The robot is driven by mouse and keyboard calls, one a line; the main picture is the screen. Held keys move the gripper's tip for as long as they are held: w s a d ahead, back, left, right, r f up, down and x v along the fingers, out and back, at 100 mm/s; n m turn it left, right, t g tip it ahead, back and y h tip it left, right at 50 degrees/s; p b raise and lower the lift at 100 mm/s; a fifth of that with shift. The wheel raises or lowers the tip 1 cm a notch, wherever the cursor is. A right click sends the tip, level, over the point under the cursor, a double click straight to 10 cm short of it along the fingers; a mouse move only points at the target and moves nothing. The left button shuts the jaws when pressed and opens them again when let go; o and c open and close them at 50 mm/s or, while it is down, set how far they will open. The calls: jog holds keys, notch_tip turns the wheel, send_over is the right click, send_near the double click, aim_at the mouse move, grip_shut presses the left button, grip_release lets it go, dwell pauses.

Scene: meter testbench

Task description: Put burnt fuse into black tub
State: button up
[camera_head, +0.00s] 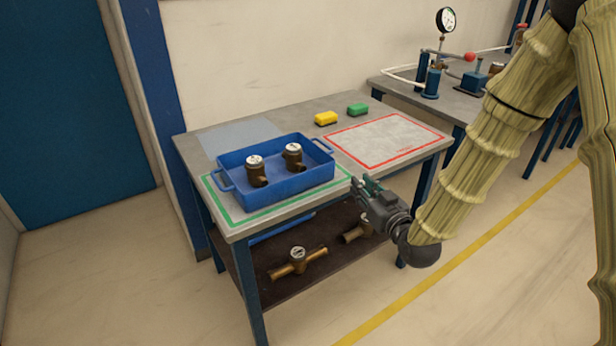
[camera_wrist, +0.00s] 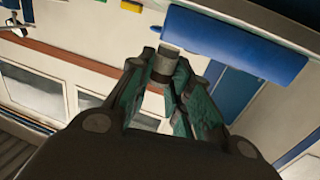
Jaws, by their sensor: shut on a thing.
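My gripper (camera_head: 360,183) is in front of the table's front edge, to the right of the blue tray. In the wrist view its green fingers (camera_wrist: 160,82) are shut on a short cylinder, dark with a grey end, which looks like the burnt fuse (camera_wrist: 165,64). The cylinder stands out past the fingertips. I see no black tub in either view.
A blue tray (camera_head: 226,199) with two brass meters stands on the table. The red-outlined area (camera_head: 384,140) is bare. Brass pipe meters (camera_head: 297,262) lie on the lower shelf. A gauge bench (camera_head: 405,84) stands behind right.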

jog(key=p, duration=0.2)
send_over(348, 180)
jog(key=shift+w+a+f, duration=0.1)
jog(key=shift+w+f, duration=0.05)
jog(key=shift+f, duration=2.3)
jog(key=shift+f, duration=0.1)
jog(key=shift+f, duration=0.15)
jog(key=o, duration=0.6)
jog(key=shift+c, duration=0.2)
jog(key=shift+r, duration=0.25)
jog(key=b+v, duration=0.1)
jog(key=v, duration=1.1)
